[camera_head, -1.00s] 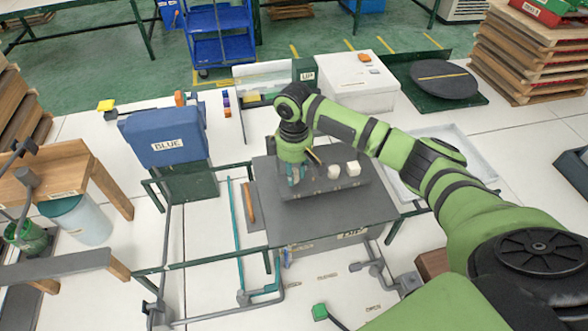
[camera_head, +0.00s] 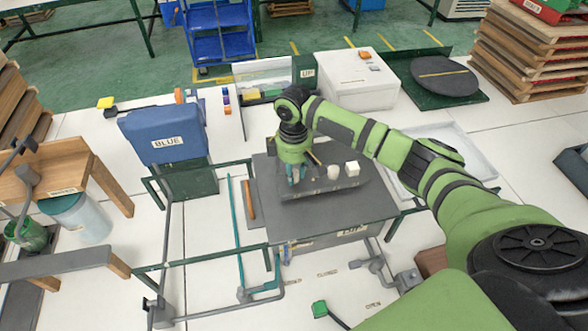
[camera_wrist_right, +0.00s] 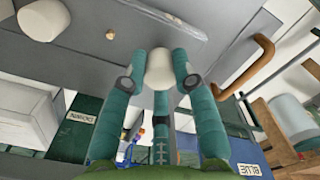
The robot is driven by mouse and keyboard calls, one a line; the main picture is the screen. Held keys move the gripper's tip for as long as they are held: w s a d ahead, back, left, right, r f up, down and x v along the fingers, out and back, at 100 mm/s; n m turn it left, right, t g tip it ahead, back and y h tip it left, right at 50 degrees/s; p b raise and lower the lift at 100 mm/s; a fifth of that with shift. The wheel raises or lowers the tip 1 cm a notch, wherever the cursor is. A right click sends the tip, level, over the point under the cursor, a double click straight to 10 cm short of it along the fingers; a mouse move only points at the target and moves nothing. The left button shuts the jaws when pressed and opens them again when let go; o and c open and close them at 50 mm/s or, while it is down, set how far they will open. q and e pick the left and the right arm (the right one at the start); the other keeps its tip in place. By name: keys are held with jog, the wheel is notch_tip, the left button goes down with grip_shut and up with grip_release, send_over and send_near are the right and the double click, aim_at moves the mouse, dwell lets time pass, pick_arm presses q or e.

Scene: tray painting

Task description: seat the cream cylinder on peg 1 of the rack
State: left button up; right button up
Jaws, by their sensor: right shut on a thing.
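My right gripper (camera_head: 296,178) is over the left part of the dark grey rack block (camera_head: 345,190) in the head view. In the right wrist view its teal fingers (camera_wrist_right: 160,85) are shut around a cream cylinder (camera_wrist_right: 160,66). Whether the cylinder's lower end touches the rack is hidden. A second pale rounded piece (camera_head: 333,173) stands on the block to the right of the gripper; a pale piece also shows in the wrist view (camera_wrist_right: 45,18). A whitish cube-like piece (camera_head: 352,168) stands further right. A small brown knob (camera_wrist_right: 110,33) shows beside the held cylinder. My left gripper is out of view.
The block stands on a grey table (camera_head: 285,225). A wooden handle (camera_head: 249,200) lies by its left edge. A blue bin marked BLUE (camera_head: 165,135) stands left, and a white box (camera_head: 358,82) stands behind. A pale tray (camera_head: 462,145) lies to the right under my arm.

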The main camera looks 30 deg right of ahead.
jog(key=shift+s+f, duration=0.1)
jog(key=shift+f, duration=1)
dwell(0.4)
jog(key=o, duration=1.4)
jog(key=shift+o, duration=0.2)
jog(key=shift+r, duration=0.2)
